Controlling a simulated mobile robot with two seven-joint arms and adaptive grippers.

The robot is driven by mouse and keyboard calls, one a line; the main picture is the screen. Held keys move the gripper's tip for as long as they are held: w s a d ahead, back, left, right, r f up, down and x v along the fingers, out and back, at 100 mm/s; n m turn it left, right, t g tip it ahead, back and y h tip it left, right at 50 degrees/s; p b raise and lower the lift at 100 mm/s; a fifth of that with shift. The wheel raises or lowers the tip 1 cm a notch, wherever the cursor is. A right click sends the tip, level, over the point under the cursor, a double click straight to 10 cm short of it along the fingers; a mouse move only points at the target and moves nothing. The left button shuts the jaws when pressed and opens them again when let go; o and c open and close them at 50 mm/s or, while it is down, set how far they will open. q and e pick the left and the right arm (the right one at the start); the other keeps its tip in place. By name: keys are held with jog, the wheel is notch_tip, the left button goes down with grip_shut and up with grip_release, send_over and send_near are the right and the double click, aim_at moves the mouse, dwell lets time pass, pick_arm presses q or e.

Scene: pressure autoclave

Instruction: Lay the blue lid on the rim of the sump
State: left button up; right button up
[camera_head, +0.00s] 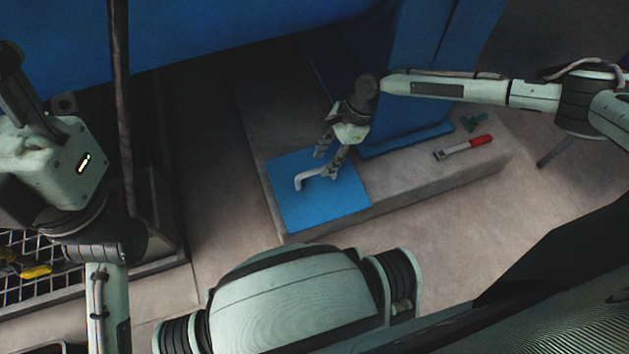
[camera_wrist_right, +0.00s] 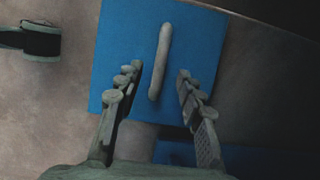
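The blue lid (camera_head: 338,208) is a flat square plate lying on a grey concrete ledge. A pale bar handle (camera_head: 305,179) stands on it; the lid (camera_wrist_right: 122,40) and handle (camera_wrist_right: 161,62) also show in the right wrist view. My right gripper (camera_head: 329,160) is low over the lid. Its fingers (camera_wrist_right: 159,72) are open, one on each side of the handle, with gaps visible on both sides. My left arm is at the left of the head view; its fingers cannot be made out clearly. I cannot identify the sump rim with certainty.
A blue upright structure (camera_head: 412,75) stands behind the lid. A red-handled tool (camera_head: 462,147) and a small green item (camera_head: 473,122) lie on the ledge to the right. At lower left is a dark-framed metal grating (camera_head: 50,245) with a yellow item (camera_head: 36,271). A dark vertical post (camera_head: 122,110) stands nearby.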

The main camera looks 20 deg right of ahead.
aim_at(316, 169)
jog(key=x, duration=0.1)
jog(key=b+x, duration=0.1)
jog(key=x, duration=0.1)
jog(key=b+x, duration=0.1)
jog(key=x, duration=0.1)
jog(key=shift+a, duration=0.25)
jog(key=shift+c, duration=0.6)
grip_shut()
jog(key=shift+w+r, duration=0.1)
jog(key=shift+r, duration=0.05)
